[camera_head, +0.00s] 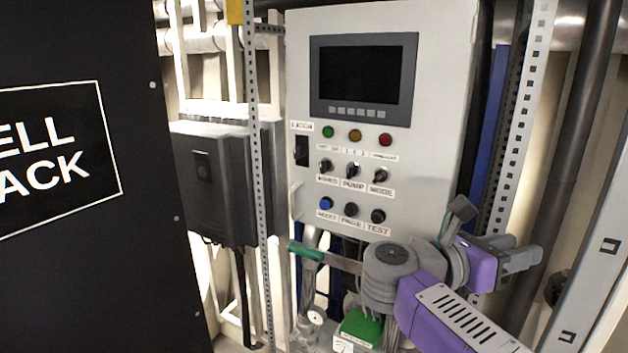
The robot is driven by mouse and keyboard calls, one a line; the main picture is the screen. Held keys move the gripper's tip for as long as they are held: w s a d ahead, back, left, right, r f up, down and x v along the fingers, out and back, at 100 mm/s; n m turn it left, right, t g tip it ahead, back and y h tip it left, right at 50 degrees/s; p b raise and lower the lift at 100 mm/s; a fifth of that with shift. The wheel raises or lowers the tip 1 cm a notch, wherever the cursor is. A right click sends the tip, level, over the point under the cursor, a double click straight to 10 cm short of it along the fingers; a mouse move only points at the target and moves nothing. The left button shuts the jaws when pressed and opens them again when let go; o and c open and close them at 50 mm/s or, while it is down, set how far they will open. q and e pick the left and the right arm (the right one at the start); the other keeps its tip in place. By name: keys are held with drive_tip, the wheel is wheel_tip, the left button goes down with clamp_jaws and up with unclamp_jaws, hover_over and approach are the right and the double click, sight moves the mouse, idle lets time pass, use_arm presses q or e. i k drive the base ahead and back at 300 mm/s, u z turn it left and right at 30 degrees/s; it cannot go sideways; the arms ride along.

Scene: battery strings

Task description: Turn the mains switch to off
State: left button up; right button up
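The mains switch (326,165) is a small black rotary knob on the front of the pale control cabinet (455,60). It is the leftmost of three knobs in a row, above a white label that seems to read MAINS. Its exact pointer angle is too small to tell. My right gripper (520,252), purple with grey fingers, is at the lower right, apart from the switch and to the right of the cabinet's lower edge. It points away to the right, and I cannot tell how far its fingers are apart. My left gripper is out of view.
Beside the switch are the pump knob (353,169) and mode knob (380,175). Lamps sit above, push buttons below, and a dark screen (362,75) higher up. A perforated upright (258,150) stands left of the cabinet. A green-handled lever (307,251) lies below it.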

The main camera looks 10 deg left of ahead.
sight(324, 166)
drive_tip(key=k, duration=0.7)
drive_tip(key=u, duration=3.4)
drive_tip(key=k, duration=1.35)
drive_tip(key=z, duration=1.85)
drive_tip(key=i, duration=1.65)
